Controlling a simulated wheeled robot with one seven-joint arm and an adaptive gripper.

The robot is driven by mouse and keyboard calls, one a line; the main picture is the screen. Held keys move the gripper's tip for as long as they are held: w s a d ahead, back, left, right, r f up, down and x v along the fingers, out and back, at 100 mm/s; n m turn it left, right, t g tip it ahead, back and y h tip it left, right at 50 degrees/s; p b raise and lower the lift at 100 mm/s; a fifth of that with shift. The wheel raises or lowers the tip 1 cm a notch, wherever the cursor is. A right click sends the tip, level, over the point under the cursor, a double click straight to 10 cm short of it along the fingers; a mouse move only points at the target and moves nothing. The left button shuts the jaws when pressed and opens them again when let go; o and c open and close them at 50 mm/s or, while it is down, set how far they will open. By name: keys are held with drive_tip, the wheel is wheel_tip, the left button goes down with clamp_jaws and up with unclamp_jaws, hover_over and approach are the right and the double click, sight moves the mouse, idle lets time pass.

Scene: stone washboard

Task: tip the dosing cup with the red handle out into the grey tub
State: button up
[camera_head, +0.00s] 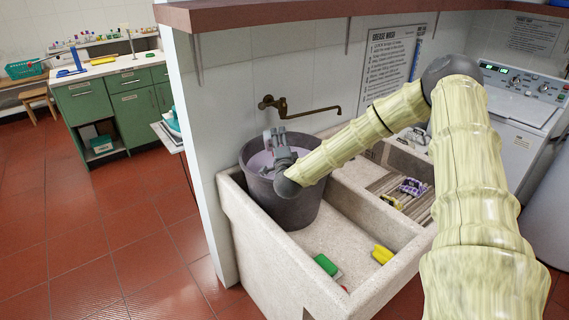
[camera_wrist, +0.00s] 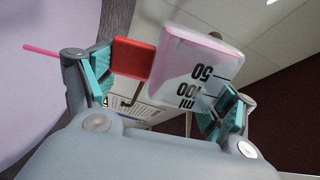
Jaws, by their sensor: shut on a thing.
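The grey tub (camera_head: 300,208) stands in the left basin of the stone sink, with a pale lilac surface (camera_head: 257,161) inside. My gripper (camera_head: 275,138) is over the tub's opening. In the wrist view my gripper (camera_wrist: 165,78) is shut on the dosing cup (camera_wrist: 192,62), a whitish cup with dark 50 and 100 ml marks that appear upside down. Its red handle (camera_wrist: 133,58) is by the left finger, and pink shows along its edge. The tub's lilac inside (camera_wrist: 35,90) fills the left of that view. The cup's opening and contents are unclear.
A brass tap (camera_head: 300,110) reaches out from the wall behind the tub. A green block (camera_head: 326,264) and a yellow block (camera_head: 382,254) lie at the sink's front. Small items lie in the ribbed right basin (camera_head: 385,183). A brown shelf (camera_head: 270,14) runs above.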

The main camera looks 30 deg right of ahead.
drive_tip(key=shift+s+d+m+b, duration=0.2)
drive_tip(key=shift+d+m+b, duration=0.15)
drive_tip(key=shift+m+b, duration=0.75)
idle(0.3)
drive_tip(key=n+p, duration=0.2)
drive_tip(key=a+p, duration=0.1)
drive_tip(key=shift+w+r+n+p, duration=0.25)
drive_tip(key=shift+r+n+p, duration=0.05)
drive_tip(key=shift+n+p, duration=0.1)
drive_tip(key=shift+w+a+f+n+b, duration=0.15)
drive_tip(key=shift+a+f+n+b, duration=0.15)
drive_tip(key=shift+a+b, duration=0.05)
drive_tip(key=shift+w+a+f+n, duration=0.1)
drive_tip(key=shift+w+a+n, duration=0.15)
drive_tip(key=shift+n, duration=0.15)
drive_tip(key=shift+a, duration=0.15)
